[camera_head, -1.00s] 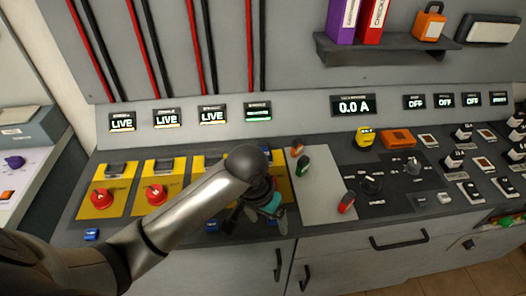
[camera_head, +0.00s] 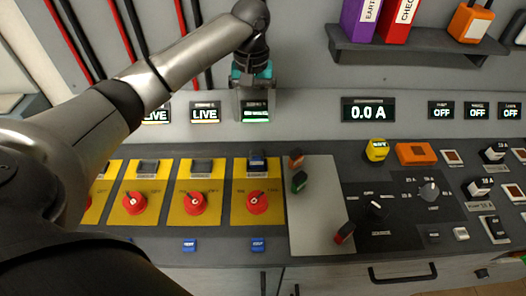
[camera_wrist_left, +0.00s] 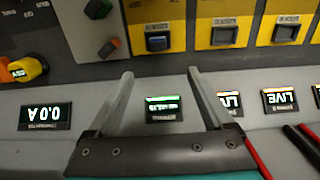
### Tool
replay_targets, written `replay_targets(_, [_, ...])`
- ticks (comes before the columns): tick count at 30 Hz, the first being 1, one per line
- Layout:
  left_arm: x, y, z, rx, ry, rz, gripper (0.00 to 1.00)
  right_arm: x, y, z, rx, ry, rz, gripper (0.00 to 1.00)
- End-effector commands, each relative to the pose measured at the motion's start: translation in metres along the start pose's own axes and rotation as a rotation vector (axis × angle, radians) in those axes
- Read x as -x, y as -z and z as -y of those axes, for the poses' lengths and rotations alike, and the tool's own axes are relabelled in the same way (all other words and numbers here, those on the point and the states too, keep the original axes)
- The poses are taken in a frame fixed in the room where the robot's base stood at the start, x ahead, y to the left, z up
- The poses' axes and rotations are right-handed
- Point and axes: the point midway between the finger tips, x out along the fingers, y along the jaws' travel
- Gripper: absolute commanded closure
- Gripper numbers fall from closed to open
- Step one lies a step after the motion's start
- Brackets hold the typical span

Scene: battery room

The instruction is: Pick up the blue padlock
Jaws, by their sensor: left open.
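I cannot surely pick out a blue padlock. Small blue blocks sit at the console's front edge, one below the third yellow panel (camera_head: 189,245) and one below the fourth (camera_head: 257,244); they are too small to tell as padlocks or labels. The fourth panel's switch (camera_head: 257,160) also looks bluish and shows in the left wrist view (camera_wrist_left: 157,42). My left gripper (camera_head: 254,110) is open and empty, up in front of the green-lit display. In the left wrist view its spread fingers (camera_wrist_left: 160,75) frame that display (camera_wrist_left: 165,108). My right gripper is not in view.
A pale plate (camera_head: 318,215) bears small orange, green and red pieces. Red rotary knobs (camera_head: 256,201) stand up from the yellow panels. My left arm covers the left side.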

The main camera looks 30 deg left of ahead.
Motion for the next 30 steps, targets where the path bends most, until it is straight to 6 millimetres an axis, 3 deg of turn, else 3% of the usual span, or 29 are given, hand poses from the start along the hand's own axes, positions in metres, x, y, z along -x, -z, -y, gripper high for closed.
replay_targets(3, [-0.028, -0.001, 0.0, 0.0, 0.003, 0.004, 0.15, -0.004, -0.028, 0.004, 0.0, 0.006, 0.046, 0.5])
replay_targets(7, [-0.056, -0.001, 0.0, -0.001, 0.002, 0.003, 0.15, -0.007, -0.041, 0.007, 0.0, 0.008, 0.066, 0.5])
replay_targets(12, [-0.081, -0.001, 0.0, -0.002, 0.001, 0.001, 0.15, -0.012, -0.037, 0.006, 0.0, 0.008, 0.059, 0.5])
replay_targets(19, [-0.096, -0.002, -0.002, -0.003, 0.001, 0.001, 0.15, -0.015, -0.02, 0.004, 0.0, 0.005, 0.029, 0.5])
replay_targets(27, [-0.135, -0.005, -0.006, -0.002, 0.001, 0.0, 0.15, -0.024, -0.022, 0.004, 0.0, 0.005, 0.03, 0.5])
replay_targets(30, [-0.14, -0.005, -0.006, -0.003, 0.001, -0.001, 0.15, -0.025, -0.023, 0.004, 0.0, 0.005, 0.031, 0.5])
